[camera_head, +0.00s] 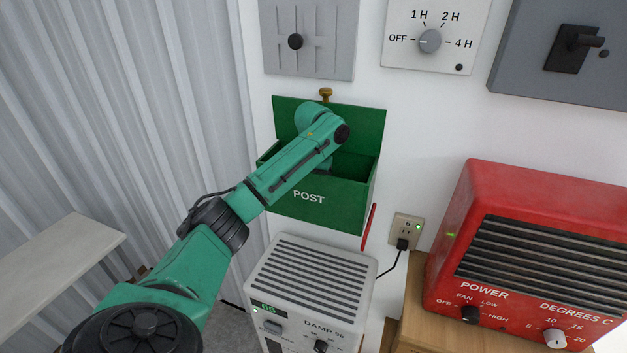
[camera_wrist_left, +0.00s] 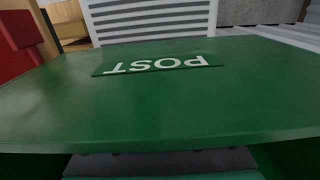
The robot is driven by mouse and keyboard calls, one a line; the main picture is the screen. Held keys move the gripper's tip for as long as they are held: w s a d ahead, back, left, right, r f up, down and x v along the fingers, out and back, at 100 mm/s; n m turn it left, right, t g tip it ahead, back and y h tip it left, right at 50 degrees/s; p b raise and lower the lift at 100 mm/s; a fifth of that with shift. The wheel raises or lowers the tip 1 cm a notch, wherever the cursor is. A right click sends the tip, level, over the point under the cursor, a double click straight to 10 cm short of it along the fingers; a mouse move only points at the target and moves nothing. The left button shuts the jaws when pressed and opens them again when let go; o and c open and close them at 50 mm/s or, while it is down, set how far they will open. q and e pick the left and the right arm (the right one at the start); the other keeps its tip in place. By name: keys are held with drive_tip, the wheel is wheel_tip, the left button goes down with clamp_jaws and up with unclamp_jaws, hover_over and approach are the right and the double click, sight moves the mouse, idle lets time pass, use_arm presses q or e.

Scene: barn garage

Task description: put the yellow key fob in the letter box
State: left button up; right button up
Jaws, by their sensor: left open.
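The green letter box (camera_head: 312,202), marked POST, hangs on the white wall with its lid (camera_head: 361,122) raised at the back and a brass knob (camera_head: 325,93) at the lid's top. My left arm reaches over its front, and my left gripper (camera_head: 324,170) points down into the open top; its fingertips are hidden by the arm and the box. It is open. In the left wrist view the box's front (camera_wrist_left: 160,95) fills the picture, with POST upside down. No yellow key fob shows in either view. My right gripper is out of view.
A white dehumidifier (camera_head: 312,262) stands below the box. A red heater (camera_head: 520,200) sits on a wooden cabinet (camera_head: 400,318) at right. A wall socket with a plug (camera_head: 407,228) is between them. Control panels (camera_head: 435,25) line the wall above. A pale bench (camera_head: 50,265) is at left.

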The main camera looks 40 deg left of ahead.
use_arm(q)
wheel_tip(320, 180, up, 9)
drive_tip(key=p, duration=0.2)
drive_tip(key=shift+r+p, duration=0.2)
drive_tip(key=shift+p, duration=0.1)
drive_tip(key=shift+r, duration=0.4)
